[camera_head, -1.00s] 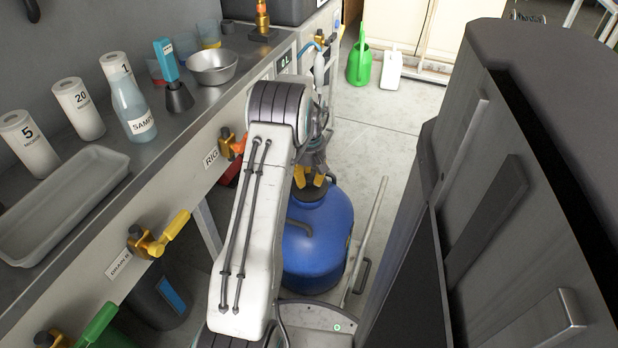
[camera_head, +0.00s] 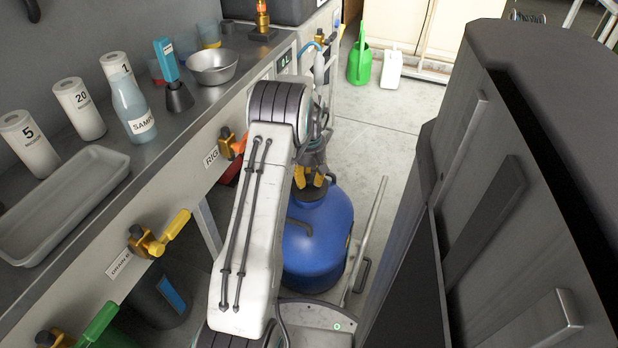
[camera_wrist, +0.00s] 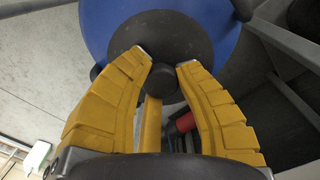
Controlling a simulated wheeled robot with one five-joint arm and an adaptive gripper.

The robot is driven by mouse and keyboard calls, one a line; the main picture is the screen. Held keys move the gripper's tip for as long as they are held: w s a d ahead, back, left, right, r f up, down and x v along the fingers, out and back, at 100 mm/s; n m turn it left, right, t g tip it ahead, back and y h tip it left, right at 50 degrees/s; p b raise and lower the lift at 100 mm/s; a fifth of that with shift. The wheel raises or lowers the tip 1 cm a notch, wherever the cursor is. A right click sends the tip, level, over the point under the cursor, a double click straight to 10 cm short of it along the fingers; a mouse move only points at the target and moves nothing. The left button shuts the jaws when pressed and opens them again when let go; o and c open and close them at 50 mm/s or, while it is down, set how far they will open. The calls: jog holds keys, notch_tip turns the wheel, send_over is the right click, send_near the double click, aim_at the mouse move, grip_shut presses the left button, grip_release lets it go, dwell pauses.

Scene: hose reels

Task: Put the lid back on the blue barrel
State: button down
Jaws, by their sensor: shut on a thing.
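The blue barrel (camera_head: 318,240) stands on the floor beside the bench, upright, partly behind my arm in the head view. Its blue top also shows in the wrist view (camera_wrist: 100,22). The dark round lid (camera_wrist: 185,42) with a knob (camera_wrist: 162,80) is at the barrel's top. In the head view the lid (camera_head: 308,190) appears over the barrel's mouth. My gripper (camera_wrist: 162,62) has its yellow fingers shut on the lid's knob, above the barrel. Whether the lid is fully seated on the mouth cannot be told.
The bench (camera_head: 225,100) with valves along its front runs to the left. A large dark cabinet (camera_head: 520,190) closes off the right. A green watering can (camera_head: 360,65) and a white jug (camera_head: 391,70) stand on the floor behind.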

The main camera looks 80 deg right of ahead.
dwell(0.3)
jog(key=shift+c, duration=1.9)
grip_release()
jog(key=shift+r, duration=0.15)
jog(key=shift+r+p, duration=2.8)
jog(key=shift+r, duration=0.6)
grip_shut()
jog(key=shift+f+b, duration=1.9)
jog(key=shift+f, duration=1.3)
